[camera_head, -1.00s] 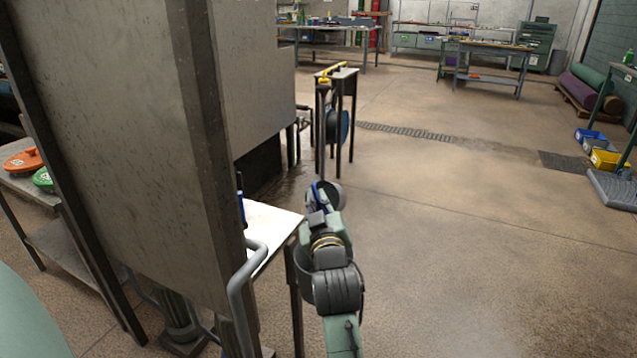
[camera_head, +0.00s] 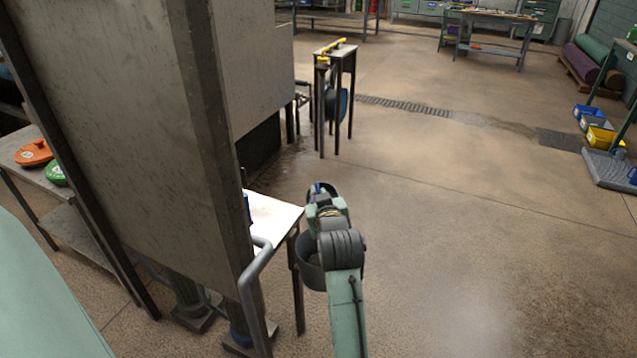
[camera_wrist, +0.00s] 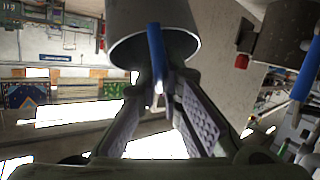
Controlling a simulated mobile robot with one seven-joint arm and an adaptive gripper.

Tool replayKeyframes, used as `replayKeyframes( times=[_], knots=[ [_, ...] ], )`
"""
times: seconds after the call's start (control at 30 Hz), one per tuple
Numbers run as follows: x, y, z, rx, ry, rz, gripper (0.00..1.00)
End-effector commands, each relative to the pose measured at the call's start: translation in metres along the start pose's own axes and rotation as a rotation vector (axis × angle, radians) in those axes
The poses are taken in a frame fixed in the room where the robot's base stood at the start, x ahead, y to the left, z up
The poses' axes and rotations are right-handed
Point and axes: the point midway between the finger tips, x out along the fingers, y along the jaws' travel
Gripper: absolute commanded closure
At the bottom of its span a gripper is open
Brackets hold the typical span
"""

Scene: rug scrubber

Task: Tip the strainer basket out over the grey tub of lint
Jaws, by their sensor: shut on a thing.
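My gripper (camera_head: 321,194) is shut on the blue handle (camera_wrist: 156,48) of the strainer basket, seen in the wrist view (camera_wrist: 150,18) as a grey metal cylinder past my fingertips (camera_wrist: 160,88). In the head view the basket (camera_head: 331,188) is a dark rounded shape, mostly hidden by my gripper, to the right of the white tabletop. I cannot tell its contents. A dark grey round-walled vessel (camera_head: 309,271) shows beside and partly behind my arm, near the table leg. It may be the tub; its inside is hidden.
A large grey steel housing (camera_head: 110,130) fills the left, with a bent grey pipe (camera_head: 250,290) at its corner. A white-topped table (camera_head: 272,216) stands beside it. A small stand (camera_head: 336,62) with a yellow bar is farther back. The floor (camera_head: 460,240) to the right is clear.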

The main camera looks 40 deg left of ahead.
Motion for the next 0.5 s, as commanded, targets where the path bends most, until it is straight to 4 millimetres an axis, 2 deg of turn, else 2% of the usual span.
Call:
replayKeyframes(
  times=[0.03,0.5],
  knots=[
    [0.002,0.003,-0.005,0.022,-0.029,-0.011,1.00],
    [0.013,0.015,-0.018,0.299,-0.446,-0.173,1.00]
  ],
)
